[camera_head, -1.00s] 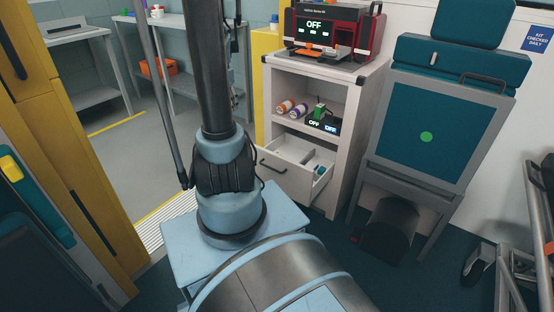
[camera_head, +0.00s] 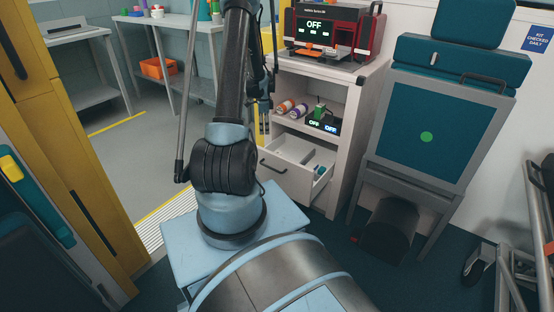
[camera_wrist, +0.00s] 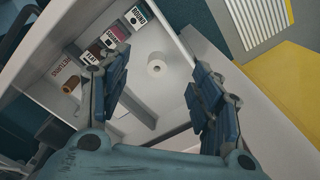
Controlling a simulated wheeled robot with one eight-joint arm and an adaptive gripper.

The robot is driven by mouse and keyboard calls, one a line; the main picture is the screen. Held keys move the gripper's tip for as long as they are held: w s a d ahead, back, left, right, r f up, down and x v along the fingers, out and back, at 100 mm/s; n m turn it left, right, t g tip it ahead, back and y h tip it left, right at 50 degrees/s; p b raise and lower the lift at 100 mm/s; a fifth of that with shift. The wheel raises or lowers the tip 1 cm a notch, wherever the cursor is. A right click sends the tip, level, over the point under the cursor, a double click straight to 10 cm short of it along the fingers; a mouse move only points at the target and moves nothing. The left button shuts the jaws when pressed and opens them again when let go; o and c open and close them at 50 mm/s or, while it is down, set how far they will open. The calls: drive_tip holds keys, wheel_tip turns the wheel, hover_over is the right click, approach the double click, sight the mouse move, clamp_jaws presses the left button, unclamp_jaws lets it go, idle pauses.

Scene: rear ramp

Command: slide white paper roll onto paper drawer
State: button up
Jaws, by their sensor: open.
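The white paper roll (camera_wrist: 157,67) shows in the wrist view as a small pale ring with a dark centre hole, end up on a light surface. It lies between my two fingertips in the picture; I see no contact. My gripper (camera_wrist: 156,78) is open and empty, with its blue-grey fingers spread to either side. In the head view my gripper (camera_head: 265,125) points down, just left of the cabinet shelf and above the open white drawer (camera_head: 297,180). I cannot make out the roll in the head view.
The white cabinet (camera_head: 347,150) holds orange and purple spools (camera_head: 291,107) and a small device (camera_head: 322,122) on its shelf. A red machine (camera_head: 333,35) stands on top. Labelled compartments (camera_wrist: 110,38) and a grey divider (camera_wrist: 140,108) lie near the roll.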

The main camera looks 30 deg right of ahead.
drive_tip(key=shift+s+d+f+m, duration=0.5)
drive_tip(key=shift+d+f, duration=0.65)
drive_tip(key=shift+f, duration=1.95)
drive_tip(key=shift+s+d+f+m, duration=0.15)
drive_tip(key=shift+d+f+m, duration=0.8)
drive_tip(key=shift+f, duration=2.15)
drive_tip(key=shift+s+d+f+m, duration=0.35)
drive_tip(key=shift+d+f, duration=1.05)
drive_tip(key=shift+f, duration=1.7)
drive_tip(key=c, duration=1.2)
